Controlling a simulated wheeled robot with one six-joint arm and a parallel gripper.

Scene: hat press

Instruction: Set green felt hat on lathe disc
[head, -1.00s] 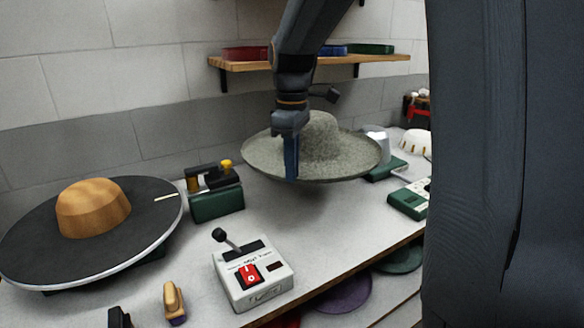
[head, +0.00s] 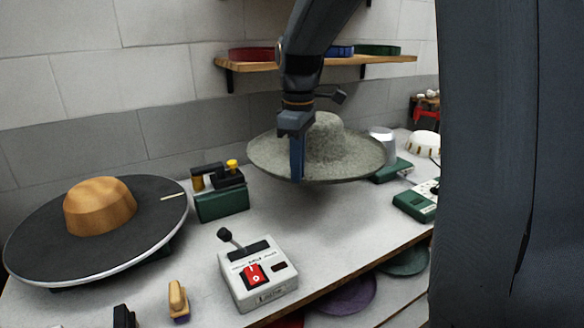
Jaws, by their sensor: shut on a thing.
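The green felt hat (head: 335,150), grey-green and wide-brimmed, hangs level above the bench, crown up. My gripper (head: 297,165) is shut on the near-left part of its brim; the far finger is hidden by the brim. The lathe disc (head: 130,235) is a dark round plate with a pale rim and a short white mark, at the left of the bench. A wooden crown block (head: 100,205) stands on its middle. The hat is apart from the disc, to its right and higher.
A control box (head: 257,275) with a lever and red switch stands at the front. A green device (head: 220,193) stands between disc and hat. A brush (head: 178,300) lies near the front. A wooden shelf (head: 300,64) is on the wall behind. Bench space below the hat is clear.

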